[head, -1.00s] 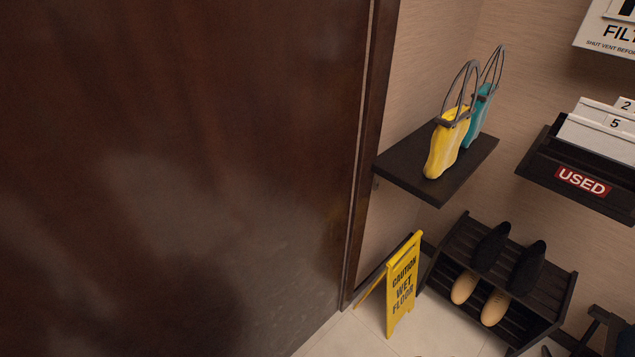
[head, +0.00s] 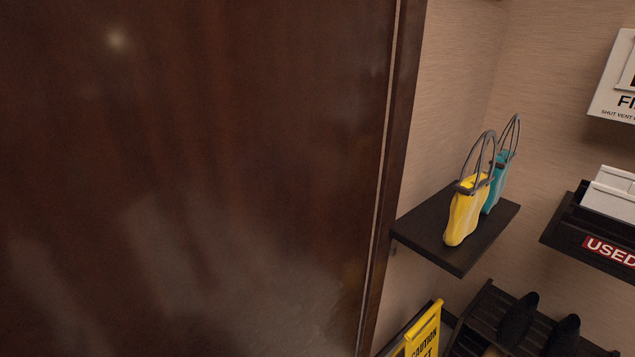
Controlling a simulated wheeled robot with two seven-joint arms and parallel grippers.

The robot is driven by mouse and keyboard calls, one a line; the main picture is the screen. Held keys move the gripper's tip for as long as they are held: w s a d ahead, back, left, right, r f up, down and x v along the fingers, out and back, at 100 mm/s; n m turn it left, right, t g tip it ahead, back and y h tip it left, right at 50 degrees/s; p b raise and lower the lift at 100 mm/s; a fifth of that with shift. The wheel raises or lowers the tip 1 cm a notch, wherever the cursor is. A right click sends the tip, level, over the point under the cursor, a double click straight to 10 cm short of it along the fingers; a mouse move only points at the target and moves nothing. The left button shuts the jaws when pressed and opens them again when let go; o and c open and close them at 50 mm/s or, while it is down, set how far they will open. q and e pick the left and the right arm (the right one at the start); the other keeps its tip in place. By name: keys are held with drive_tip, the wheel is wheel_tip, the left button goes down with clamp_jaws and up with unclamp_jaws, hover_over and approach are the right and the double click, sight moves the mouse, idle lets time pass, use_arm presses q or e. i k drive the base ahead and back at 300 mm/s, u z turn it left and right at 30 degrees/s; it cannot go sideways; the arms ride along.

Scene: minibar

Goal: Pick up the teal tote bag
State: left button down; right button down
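The teal tote bag (head: 495,186) stands upright on a small dark wall shelf (head: 433,246), with its dark loop handles raised. A yellow tote bag (head: 464,216) stands in front of it and hides part of its body. Neither of my grippers shows in the head view.
A large dark wooden panel (head: 190,170) fills the left side. A yellow wet-floor sign (head: 424,335) and a shoe rack (head: 487,312) with dark shoes are below the shelf. A dark tray with a red "USED" label (head: 610,250) is on the right.

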sight(505, 157)
drive_tip(key=z, duration=2.5)
drive_tip(key=i, duration=0.6)
drive_tip(key=u, duration=1.85)
